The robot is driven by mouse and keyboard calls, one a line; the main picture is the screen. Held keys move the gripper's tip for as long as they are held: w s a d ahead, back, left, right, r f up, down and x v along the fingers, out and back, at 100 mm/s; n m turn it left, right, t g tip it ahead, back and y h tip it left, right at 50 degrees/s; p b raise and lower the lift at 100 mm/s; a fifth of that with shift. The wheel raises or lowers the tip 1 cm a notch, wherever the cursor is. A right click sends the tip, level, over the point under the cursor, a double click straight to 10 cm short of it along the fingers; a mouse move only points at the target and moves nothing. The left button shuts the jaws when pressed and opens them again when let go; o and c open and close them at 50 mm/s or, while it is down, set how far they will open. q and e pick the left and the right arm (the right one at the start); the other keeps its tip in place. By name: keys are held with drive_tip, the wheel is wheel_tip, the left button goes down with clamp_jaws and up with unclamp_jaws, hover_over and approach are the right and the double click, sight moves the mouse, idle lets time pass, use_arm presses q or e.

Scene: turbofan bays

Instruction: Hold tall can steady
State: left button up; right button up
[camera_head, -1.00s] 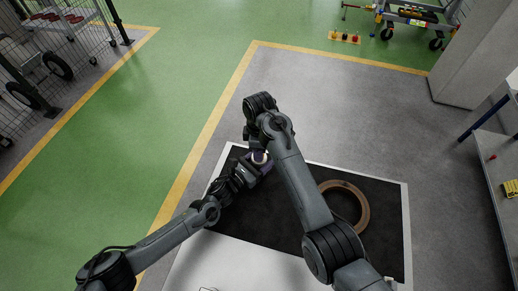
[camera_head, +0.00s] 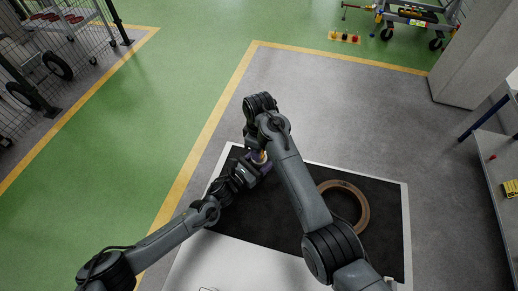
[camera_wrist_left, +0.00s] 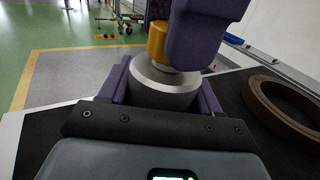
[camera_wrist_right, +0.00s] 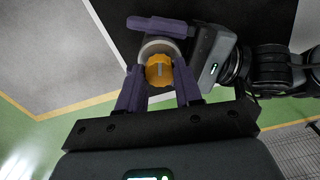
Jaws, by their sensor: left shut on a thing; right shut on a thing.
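A grey metal can (camera_wrist_left: 165,95) stands between the purple fingers of my left gripper (camera_wrist_left: 163,88), which is shut on it. An orange-yellow cap (camera_wrist_right: 158,70) sits at the can's top, and the purple fingers of my right gripper (camera_wrist_right: 158,82) are shut on it from either side. The cap also shows in the left wrist view (camera_wrist_left: 157,42), partly behind a right finger. In the head view my arms hide most of the can, and only a small bit of orange (camera_head: 258,156) shows between them. The can's base is hidden.
A brown ring (camera_head: 362,206) lies on the black mat (camera_head: 270,235) of the white-edged table, right of my grippers. A grey pillar (camera_head: 473,70) and a shelf are on the right. Wheeled carts stand in the back corners.

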drive_tip(key=o, duration=1.1)
drive_tip(key=shift+c, duration=0.2)
drive_tip(key=shift+r, duration=0.1)
drive_tip(key=shift+r, duration=3.7)
use_arm(q)
drive_tip(key=o, duration=1.2)
